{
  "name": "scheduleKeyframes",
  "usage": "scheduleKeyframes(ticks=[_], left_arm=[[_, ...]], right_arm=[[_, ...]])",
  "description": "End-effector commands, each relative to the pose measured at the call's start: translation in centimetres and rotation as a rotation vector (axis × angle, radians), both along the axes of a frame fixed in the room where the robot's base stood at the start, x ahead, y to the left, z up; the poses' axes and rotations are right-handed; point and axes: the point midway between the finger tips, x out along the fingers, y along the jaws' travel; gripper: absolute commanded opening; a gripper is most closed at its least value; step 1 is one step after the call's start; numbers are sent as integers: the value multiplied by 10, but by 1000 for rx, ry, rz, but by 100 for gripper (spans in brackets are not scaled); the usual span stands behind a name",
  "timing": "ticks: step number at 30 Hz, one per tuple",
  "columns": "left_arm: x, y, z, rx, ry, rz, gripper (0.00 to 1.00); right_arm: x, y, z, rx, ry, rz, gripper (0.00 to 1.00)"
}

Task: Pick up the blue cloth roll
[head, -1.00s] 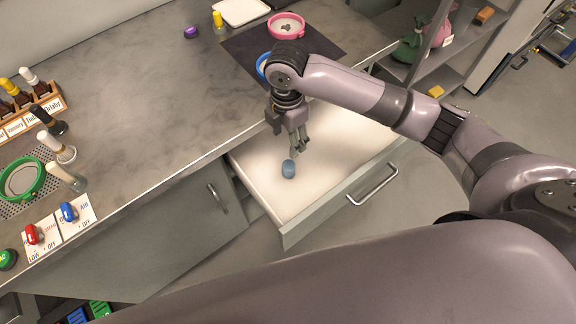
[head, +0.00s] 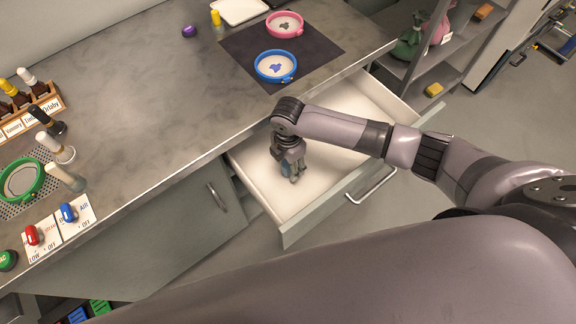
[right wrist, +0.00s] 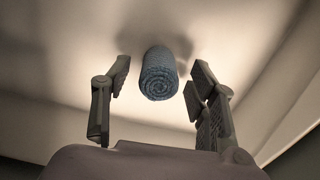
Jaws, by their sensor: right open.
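The blue cloth roll (right wrist: 159,76) lies on the pale floor of the open drawer. In the right wrist view it sits between the two spread fingers of my right gripper (right wrist: 158,85), with a gap on each side. In the head view my right gripper (head: 293,174) is low inside the drawer and points down. There the gripper hides most or all of the roll. My right gripper is open and holds nothing. My left gripper is not in view.
The drawer (head: 330,198) is pulled out, with low walls and a bar handle (head: 372,185) in front. The grey counter (head: 150,90) is behind it. A blue ring dish (head: 275,66) and a pink ring dish (head: 285,25) stand on a dark mat (head: 322,50).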

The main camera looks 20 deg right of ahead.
Motion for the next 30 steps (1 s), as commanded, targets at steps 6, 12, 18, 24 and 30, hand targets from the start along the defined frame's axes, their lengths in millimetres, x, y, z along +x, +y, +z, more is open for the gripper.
scheduleKeyframes(ticks=[6,12,18,24,30], left_arm=[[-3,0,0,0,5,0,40],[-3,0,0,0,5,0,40],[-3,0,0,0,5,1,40],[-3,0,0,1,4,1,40],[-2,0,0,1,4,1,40]], right_arm=[[0,0,-2,0,-1,0,53],[0,0,-2,0,-1,0,43],[0,0,-2,0,-1,-1,29],[0,0,-2,0,-1,-1,16],[0,0,-2,0,-1,-1,15]])
